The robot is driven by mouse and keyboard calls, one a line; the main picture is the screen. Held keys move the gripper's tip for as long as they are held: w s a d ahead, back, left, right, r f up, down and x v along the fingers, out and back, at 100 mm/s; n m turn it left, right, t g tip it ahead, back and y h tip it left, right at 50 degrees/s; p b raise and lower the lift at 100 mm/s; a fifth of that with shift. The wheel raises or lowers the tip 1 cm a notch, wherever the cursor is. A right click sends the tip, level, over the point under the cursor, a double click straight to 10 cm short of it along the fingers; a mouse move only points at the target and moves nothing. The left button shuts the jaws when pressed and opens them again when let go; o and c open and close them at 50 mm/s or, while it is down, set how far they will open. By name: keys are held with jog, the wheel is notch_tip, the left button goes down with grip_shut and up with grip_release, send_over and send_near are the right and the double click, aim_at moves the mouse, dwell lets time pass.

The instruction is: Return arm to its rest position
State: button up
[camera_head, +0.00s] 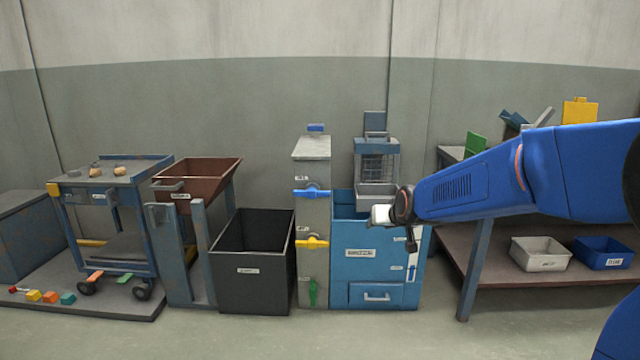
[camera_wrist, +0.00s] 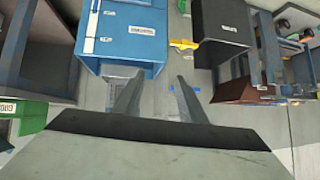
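My blue arm (camera_head: 480,187) reaches in from the right in the head view. My gripper (camera_head: 383,215) is at its end, in front of the blue cabinet (camera_head: 350,240) as seen from the head. In the wrist view my gripper (camera_wrist: 158,90) shows two grey fingers apart, with nothing between them but the grey background. The blue cabinet (camera_wrist: 125,62) is beyond the fingers there, upside down. The gripper appears clear of it, though the exact distance cannot be told.
A grey post with valve handles (camera_head: 312,220) stands left of the cabinet. A dark bin (camera_head: 253,285), a brown hopper (camera_head: 200,172) and a blue cart (camera_head: 110,185) are further left. A workbench (camera_head: 490,250) with a white bin (camera_head: 541,254) and a blue bin (camera_head: 603,252) is under my arm.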

jog(key=s+d+f+g, duration=0.1)
jog(key=s+d+g, duration=0.1)
jog(key=s, duration=1.3)
jog(key=s+d+f+g+h, duration=0.1)
jog(key=s+d, duration=0.4)
jog(key=s, duration=1)
jog(key=s+d+f+g, duration=0.2)
jog(key=s+d, duration=0.2)
jog(key=s, duration=1.1)
jog(key=shift+m+g+h, duration=0.3)
jog(key=shift+h, duration=0.1)
